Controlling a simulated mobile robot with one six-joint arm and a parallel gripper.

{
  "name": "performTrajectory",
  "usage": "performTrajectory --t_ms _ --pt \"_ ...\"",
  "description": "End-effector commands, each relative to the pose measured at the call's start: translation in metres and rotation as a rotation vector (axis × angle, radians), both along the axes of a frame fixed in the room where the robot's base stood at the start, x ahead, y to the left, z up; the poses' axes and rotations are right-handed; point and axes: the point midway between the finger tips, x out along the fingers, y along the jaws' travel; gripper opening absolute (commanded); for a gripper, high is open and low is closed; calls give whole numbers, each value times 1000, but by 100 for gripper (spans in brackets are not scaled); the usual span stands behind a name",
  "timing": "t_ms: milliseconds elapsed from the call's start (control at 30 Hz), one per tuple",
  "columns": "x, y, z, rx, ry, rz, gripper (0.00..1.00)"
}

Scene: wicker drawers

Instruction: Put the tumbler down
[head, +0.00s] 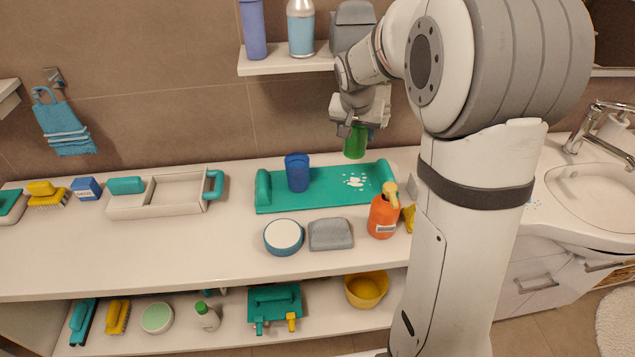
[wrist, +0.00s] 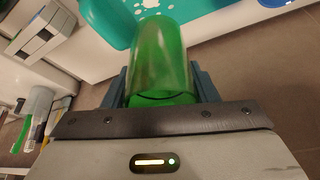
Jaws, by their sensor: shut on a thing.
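A green see-through tumbler (head: 355,143) is held in my gripper (head: 362,128), above the back right part of a teal tray (head: 330,190). In the wrist view the tumbler (wrist: 162,60) sits between the two dark fingers of my gripper (wrist: 160,88), which are shut on it. The teal tray (wrist: 118,22) shows beyond it at the top of that view. A blue tumbler (head: 297,172) stands upright on the left part of the tray. White spots (head: 355,180) mark the tray's right part.
An orange bottle (head: 383,216) stands in front of the tray's right end. A grey sponge (head: 330,234) and a round blue-rimmed tub (head: 284,237) lie before the tray. A caddy (head: 165,197) is to the left. A shelf (head: 285,63) with bottles hangs behind.

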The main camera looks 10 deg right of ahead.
Motion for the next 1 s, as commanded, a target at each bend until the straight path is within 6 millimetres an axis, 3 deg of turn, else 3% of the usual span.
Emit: performTrajectory --t_ms 300,467,700,1000 --pt "-1 1 -53 -1 5 1 30" --pt "0 1 -65 0 2 2 30" --pt "0 2 -96 -1 4 5 30" --pt "0 3 -99 1 1 4 30"
